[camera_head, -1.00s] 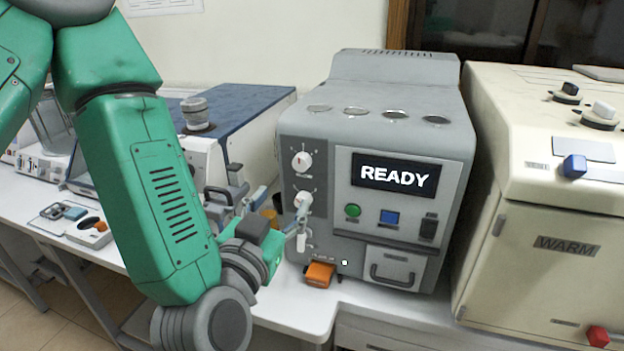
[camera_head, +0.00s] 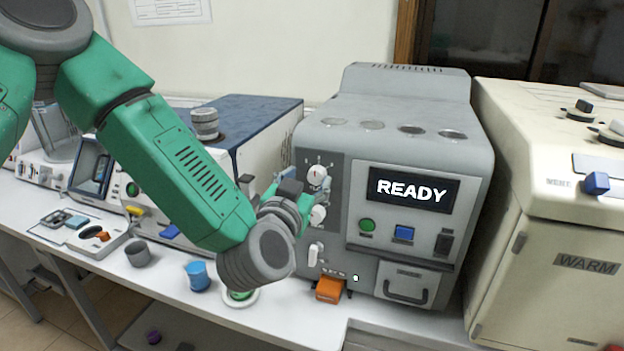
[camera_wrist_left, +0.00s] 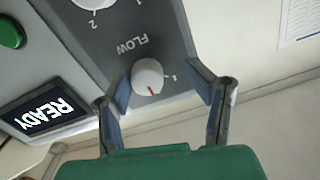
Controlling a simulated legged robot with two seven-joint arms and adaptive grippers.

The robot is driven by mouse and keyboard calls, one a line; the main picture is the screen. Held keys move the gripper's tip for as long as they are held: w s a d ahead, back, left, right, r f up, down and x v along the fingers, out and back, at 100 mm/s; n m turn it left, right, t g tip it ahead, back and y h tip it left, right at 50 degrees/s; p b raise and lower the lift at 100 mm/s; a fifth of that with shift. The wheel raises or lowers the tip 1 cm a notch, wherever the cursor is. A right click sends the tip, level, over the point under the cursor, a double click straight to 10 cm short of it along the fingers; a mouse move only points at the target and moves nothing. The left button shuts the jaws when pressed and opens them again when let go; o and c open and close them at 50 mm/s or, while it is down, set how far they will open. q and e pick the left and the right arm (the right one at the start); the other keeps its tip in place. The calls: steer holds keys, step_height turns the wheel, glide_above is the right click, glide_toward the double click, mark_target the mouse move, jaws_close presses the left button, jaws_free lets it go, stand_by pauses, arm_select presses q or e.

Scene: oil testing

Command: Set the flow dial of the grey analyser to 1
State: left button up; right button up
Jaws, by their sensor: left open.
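The grey analyser (camera_head: 408,140) stands at the middle right, its screen reading READY. Its flow dial (camera_head: 317,176) is the upper white knob on the left front panel. The FLOW label (camera_wrist_left: 131,45) is readable. My left gripper (camera_head: 303,187) is at the panel, its fingers partly hidden by its wrist. In the wrist view its open fingers (camera_wrist_left: 160,80) lie either side of the dial, with gaps visible.
A second white dial (camera_head: 318,215) sits just below, and a white switch (camera_head: 315,254) below that. An orange block (camera_head: 329,288) is at the analyser's foot. A cream WARM machine (camera_head: 560,230) stands right. A blue cup (camera_head: 197,275) and grey cup (camera_head: 138,253) stand left.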

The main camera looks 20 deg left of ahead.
arm_select(q)
steer(key=shift+w+a, duration=0.15)
steer(key=shift+a, duration=0.3)
steer(key=c, duration=0.3)
steer(key=shift+c, duration=1.4)
steer(key=d, duration=0.2)
steer(key=shift+d+r, duration=0.2)
steer(key=shift+d, duration=0.2)
jaws_close()
steer(key=shift+s+d+r, duration=0.1)
steer(key=shift+s+d, duration=0.1)
steer(key=shift+d, duration=0.15)
steer(key=shift+a+f, duration=0.3)
steer(key=shift+a, duration=0.55)
steer(key=shift+s+d, duration=0.1)
steer(key=shift+d, duration=0.4)
arm_select(e)
steer(key=shift+d, duration=0.35)
